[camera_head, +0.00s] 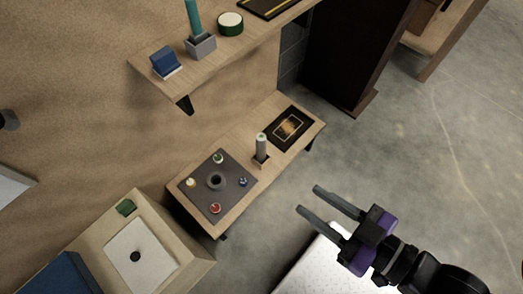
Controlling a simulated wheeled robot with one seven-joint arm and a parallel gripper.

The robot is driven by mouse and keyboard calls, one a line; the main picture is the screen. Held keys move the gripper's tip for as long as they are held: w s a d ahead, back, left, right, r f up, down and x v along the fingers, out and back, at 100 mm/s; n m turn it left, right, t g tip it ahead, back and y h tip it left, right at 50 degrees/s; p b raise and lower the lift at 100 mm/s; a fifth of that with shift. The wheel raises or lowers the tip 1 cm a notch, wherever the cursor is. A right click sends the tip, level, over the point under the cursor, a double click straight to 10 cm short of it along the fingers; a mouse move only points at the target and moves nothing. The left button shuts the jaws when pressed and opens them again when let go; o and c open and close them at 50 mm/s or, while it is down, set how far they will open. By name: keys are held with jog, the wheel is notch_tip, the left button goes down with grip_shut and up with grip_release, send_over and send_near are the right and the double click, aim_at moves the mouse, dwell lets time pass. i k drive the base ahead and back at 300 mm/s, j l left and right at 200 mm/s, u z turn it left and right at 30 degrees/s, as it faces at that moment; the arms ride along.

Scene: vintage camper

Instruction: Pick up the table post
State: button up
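Two upright posts are in view, and I cannot tell for certain which is the table post. A short pale grey-green cylinder (262,143) stands upright in a small wooden block on the lower wooden shelf (236,210). A teal post (194,18) stands in a grey block on the upper shelf, its top near the picture's upper edge. My gripper (308,198) reaches in from the lower right. Its two dark fingers are apart with nothing between them. It appears over the floor, to the right of the lower shelf, and touches neither post.
A dark square board (233,165) with several small coloured pieces and a black framed panel (289,129) flank the short cylinder. The upper shelf (150,68) overhangs at the back. A white surface (310,268) lies below my gripper. Grey floor (420,150) is clear at right.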

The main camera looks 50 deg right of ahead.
aim_at(260, 137)
jog(key=i+l+u, duration=0.15)
jog(key=l, duration=0.55)
jog(key=i+l+u, duration=0.15)
jog(key=l, duration=0.6)
jog(key=l+u, duration=0.15)
jog(key=l, duration=0.55)
jog(key=u, duration=1.2)
